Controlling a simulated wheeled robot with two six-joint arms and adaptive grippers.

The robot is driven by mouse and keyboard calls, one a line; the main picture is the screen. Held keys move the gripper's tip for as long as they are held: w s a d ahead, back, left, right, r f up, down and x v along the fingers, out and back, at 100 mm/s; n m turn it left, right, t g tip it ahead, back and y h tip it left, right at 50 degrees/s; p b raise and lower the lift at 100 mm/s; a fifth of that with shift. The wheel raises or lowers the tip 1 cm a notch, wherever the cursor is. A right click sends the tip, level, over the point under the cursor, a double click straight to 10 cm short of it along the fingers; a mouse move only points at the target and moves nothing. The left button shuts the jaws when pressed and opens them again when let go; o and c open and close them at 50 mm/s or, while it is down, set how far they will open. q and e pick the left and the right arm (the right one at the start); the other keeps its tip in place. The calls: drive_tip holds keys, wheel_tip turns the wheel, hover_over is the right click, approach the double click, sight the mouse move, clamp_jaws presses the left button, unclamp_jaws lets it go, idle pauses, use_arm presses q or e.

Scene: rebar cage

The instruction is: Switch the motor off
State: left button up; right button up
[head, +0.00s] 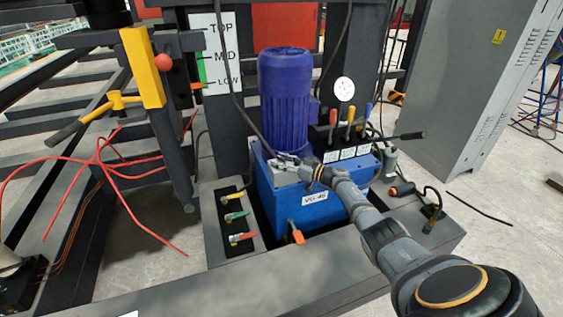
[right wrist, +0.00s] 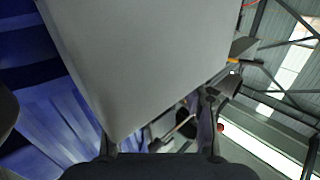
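The motor (head: 285,100) is a ribbed blue cylinder standing upright on a blue tank (head: 325,210). Its blue ribs also fill the left side of the right wrist view (right wrist: 75,115). My right gripper (head: 288,160) is at the motor's base, above the tank's front left part. In the right wrist view its fingers (right wrist: 158,132) stand well apart. A plain grey box face (right wrist: 140,60) fills the space ahead of them, and a small lever-like part (right wrist: 178,128) shows between them. I cannot tell whether the fingers touch anything. No switch is clearly visible. My left gripper is not in view.
Several coloured levers (head: 350,114) and a gauge (head: 344,89) stand right of the motor. Colored valve handles (head: 236,216) lie at the tank's left, and an orange handle (head: 297,233) in front. A grey cabinet (head: 460,90) stands at right. Red cables (head: 110,160) trail at left.

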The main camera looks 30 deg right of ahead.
drive_tip(key=shift+o, duration=0.3)
drive_tip(key=shift+s+d+f, duration=0.1)
drive_tip(key=shift+s+d, duration=0.15)
drive_tip(key=shift+s, duration=0.1)
drive_tip(key=v, duration=1.1)
